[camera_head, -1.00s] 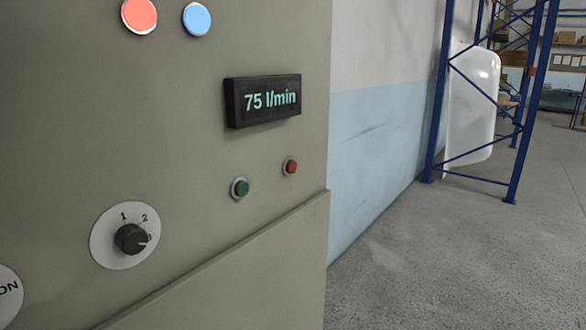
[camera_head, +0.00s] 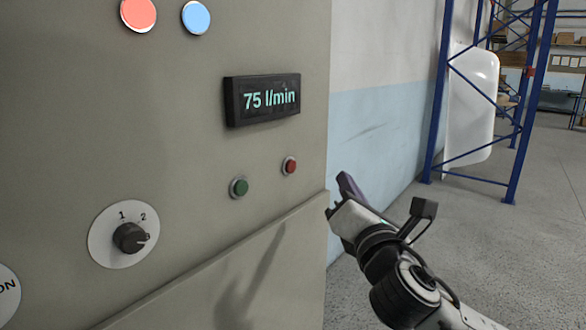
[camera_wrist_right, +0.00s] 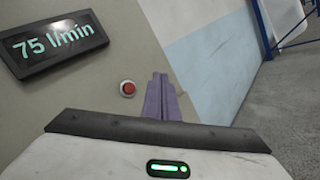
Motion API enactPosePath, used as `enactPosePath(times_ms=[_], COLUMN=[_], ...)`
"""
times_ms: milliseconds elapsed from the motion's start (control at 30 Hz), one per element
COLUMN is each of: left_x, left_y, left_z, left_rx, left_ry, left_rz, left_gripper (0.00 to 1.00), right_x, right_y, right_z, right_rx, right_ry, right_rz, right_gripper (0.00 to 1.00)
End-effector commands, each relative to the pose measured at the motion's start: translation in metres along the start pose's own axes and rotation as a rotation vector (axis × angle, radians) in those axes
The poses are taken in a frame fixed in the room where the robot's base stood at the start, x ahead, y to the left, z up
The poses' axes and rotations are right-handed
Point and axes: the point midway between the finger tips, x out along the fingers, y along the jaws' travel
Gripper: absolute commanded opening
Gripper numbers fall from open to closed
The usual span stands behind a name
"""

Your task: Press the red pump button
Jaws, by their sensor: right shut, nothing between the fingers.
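The red pump button (camera_head: 289,166) is a small round button in a grey ring on the beige panel, below and right of the display. It also shows in the right wrist view (camera_wrist_right: 128,88), left of my fingertips. My right gripper (camera_head: 344,180) is to the right of the panel edge in the head view, apart from the button. Its purple fingers (camera_wrist_right: 162,98) are shut with nothing between them. My left gripper is not in view.
A green button (camera_head: 239,187) sits left of the red one. A display (camera_head: 262,99) reads 75 l/min. A rotary knob (camera_head: 130,237), a large red light (camera_head: 138,14) and a blue light (camera_head: 196,17) are on the panel. A blue rack (camera_head: 520,120) stands at the right.

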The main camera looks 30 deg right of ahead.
Motion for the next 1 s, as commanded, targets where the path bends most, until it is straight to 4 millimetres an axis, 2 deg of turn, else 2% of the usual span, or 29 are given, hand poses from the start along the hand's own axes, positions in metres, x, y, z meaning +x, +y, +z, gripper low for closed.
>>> enactPosePath(times_ms=[367,800,1000], left_x=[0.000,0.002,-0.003], left_y=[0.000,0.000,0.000], left_z=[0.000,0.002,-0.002], left_rx=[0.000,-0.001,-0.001], left_ry=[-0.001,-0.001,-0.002], left_rz=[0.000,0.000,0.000], left_gripper=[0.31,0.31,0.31], right_x=[0.003,0.043,0.056], right_y=[0.002,0.031,0.041], right_z=[-0.003,-0.032,-0.041], right_rx=[0.005,0.005,0.005], right_ry=[0.002,0.002,0.004], right_rz=[-0.001,0.000,-0.001], right_gripper=[0.00,0.00,0.00])
